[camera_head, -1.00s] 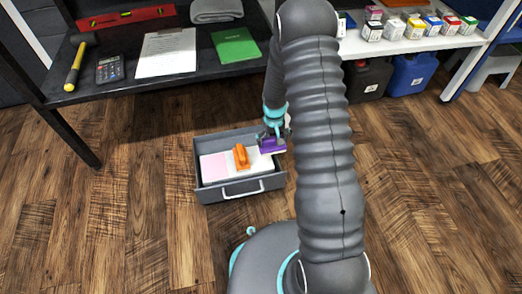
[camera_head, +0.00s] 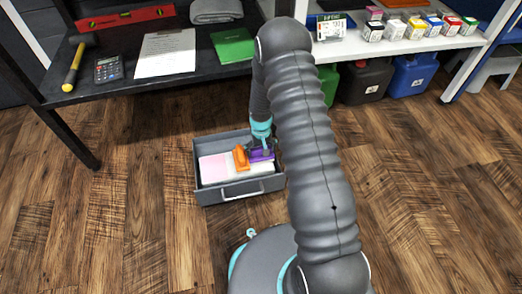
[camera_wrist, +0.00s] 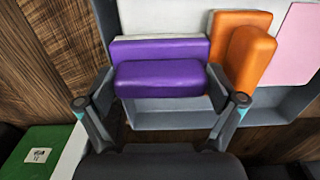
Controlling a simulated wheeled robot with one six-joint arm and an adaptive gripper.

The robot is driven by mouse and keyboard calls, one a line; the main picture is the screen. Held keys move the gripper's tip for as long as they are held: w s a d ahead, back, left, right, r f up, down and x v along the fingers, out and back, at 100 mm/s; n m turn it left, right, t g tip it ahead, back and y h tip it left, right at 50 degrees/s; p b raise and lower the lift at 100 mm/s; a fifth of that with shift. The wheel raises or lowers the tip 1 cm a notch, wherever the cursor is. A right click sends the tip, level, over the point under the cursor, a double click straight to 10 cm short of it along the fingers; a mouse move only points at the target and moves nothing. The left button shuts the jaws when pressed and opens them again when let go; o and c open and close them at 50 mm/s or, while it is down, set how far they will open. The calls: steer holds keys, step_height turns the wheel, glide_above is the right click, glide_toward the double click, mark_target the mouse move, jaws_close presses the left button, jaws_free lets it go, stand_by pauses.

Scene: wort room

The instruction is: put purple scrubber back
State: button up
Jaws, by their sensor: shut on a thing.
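The purple scrubber (camera_head: 262,155) is at the right end of a grey drawer-like box (camera_head: 243,187) on the floor. My gripper (camera_head: 262,141) is shut on it from above. In the wrist view the purple scrubber (camera_wrist: 160,76) lies level between the two fingers of my gripper (camera_wrist: 162,88), over the box's inside. Whether it touches the bottom cannot be told. An orange scrubber (camera_head: 241,157) stands close beside it, to the left in the head view; it also shows in the wrist view (camera_wrist: 248,52).
A pink sheet (camera_head: 213,168) and a white one lie in the box. A dark table (camera_head: 125,95) with a calculator (camera_head: 108,69) and hammer stands behind. Canisters, including a blue one (camera_head: 412,75), stand under the white shelf (camera_head: 400,46). Floor left of the box is clear.

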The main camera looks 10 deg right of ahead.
steer(key=shift+f, duration=0.15)
steer(key=o, duration=0.9)
steer(key=shift+c, duration=0.2)
step_height(320, 180, up, 13)
steer(key=p, duration=0.2)
step_height(320, 180, up, 14)
steer(key=t, duration=0.1)
glide_above(261, 149)
steer(key=s, duration=0.3)
steer(key=s+r+t, duration=0.2)
steer(key=s+r, duration=0.5)
steer(key=r, duration=0.4)
steer(key=s+r+t, duration=0.1)
steer(key=s+r, duration=0.4)
steer(key=s, duration=0.5)
steer(key=s+r+t, duration=0.1)
steer(key=s+r, duration=0.4)
steer(key=s, duration=0.5)
steer(key=shift+t, duration=0.3)
